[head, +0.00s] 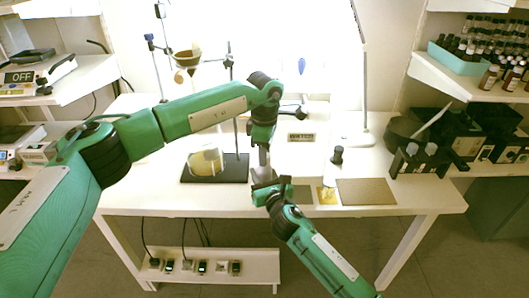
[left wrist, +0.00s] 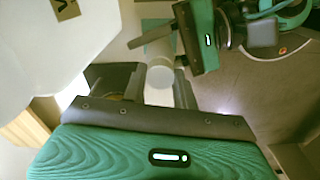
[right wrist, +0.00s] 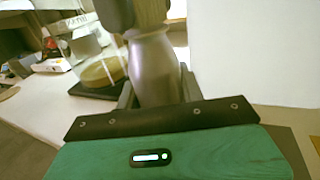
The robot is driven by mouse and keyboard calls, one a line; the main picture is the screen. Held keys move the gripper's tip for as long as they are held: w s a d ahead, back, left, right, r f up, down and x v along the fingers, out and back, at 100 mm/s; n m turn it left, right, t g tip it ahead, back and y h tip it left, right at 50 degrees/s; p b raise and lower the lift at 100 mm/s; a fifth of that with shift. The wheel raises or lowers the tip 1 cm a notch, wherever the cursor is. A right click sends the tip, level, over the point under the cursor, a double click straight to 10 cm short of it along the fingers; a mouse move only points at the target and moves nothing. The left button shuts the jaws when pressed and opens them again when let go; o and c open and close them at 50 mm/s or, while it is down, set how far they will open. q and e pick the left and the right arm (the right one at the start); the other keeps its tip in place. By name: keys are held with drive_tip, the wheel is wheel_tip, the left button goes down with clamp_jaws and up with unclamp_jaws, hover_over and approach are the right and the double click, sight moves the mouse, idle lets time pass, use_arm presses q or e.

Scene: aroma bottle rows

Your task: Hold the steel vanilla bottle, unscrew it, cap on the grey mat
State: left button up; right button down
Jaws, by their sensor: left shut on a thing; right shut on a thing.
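The steel vanilla bottle (right wrist: 153,70) stands upright between the fingers of my right gripper (right wrist: 155,95). In the head view the bottle (head: 263,173) shows only in part, near the table's front edge. My right gripper (head: 270,190) is shut on its body. My left gripper (head: 263,148) comes down from above and is shut at the bottle's top. In the left wrist view a pale round top (left wrist: 160,75) lies between the left fingers. The cap is mostly hidden by them. A small grey mat (head: 302,195) lies just right of my right gripper.
A yellow card (head: 327,196) and a brown mat (head: 367,191) lie right of the grey mat. A dark-capped bottle (head: 336,163) stands behind them. A dark stand base (head: 232,170) with glassware is at left. A small label plate (head: 300,137) is farther back.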

use_arm(q)
drive_tip(key=o, duration=1.1)
wheel_tip(320, 180, up, 4)
drive_tip(key=shift+r, duration=0.25)
drive_tip(key=shift+c, duration=0.5)
drive_tip(key=shift+r+m, duration=0.9)
drive_tip(key=shift+r, duration=0.65)
drive_tip(key=shift+f, duration=3.8)
drive_tip(key=shift+c, duration=0.5)
